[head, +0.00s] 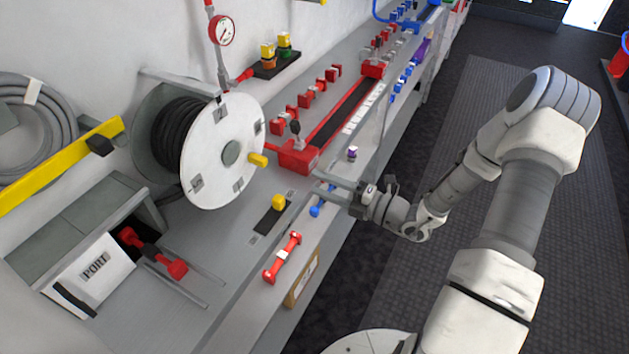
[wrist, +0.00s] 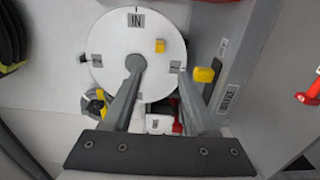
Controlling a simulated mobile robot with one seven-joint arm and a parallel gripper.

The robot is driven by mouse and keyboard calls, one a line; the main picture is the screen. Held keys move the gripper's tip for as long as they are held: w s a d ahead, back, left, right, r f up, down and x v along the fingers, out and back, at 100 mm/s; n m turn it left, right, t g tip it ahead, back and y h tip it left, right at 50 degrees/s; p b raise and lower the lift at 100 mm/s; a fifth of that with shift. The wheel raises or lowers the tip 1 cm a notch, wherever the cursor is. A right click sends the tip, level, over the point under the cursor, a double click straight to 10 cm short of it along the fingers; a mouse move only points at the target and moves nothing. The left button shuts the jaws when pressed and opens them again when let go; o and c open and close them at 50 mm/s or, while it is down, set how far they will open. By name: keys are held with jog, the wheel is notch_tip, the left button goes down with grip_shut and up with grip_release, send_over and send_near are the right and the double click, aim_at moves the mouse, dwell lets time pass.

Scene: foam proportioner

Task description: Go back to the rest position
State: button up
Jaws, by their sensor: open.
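My gripper (head: 323,183) is open and empty above the front part of the grey bench, near the end of the red rail unit (head: 298,155). In the wrist view my gripper (wrist: 160,80) shows two grey fingers spread apart, with nothing between them. Behind the fingers there is the white reel disc (wrist: 110,45) with a yellow knob. The same white reel (head: 225,150) stands left of my gripper in the head view. My arm reaches in from the right. The rest position itself is not marked in either view.
A yellow knob (head: 278,202) on a dark plate, a red handle (head: 282,258) and a blue handle (head: 322,200) lie along the bench front. A white box labelled PORT (head: 95,270) is at lower left. The dark floor (head: 400,270) beside the bench is clear.

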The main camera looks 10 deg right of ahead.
dwell(0.4)
jog(key=s+a+r+n+g+h, duration=0.25)
jog(key=s+r+n+g, duration=0.3)
jog(key=n, duration=0.65)
jog(key=s+a+r+n+g+h, duration=0.2)
jog(key=s+a+r+n+g, duration=0.15)
jog(key=s+n+g, duration=0.55)
jog(key=s+d+r+n+t+h, duration=0.4)
jog(key=r+n, duration=0.3)
jog(key=n, duration=0.4)
jog(key=s+d+r+n+t+h, duration=0.4)
jog(key=r+n+t+h, duration=0.1)
jog(key=n, duration=0.6)
jog(key=shift+d+r+n+h, duration=0.3)
jog(key=shift+d+r+h, duration=0.05)
jog(key=shift+r, duration=0.5)
jog(key=shift+s, duration=0.1)
jog(key=shift+a, duration=0.1)
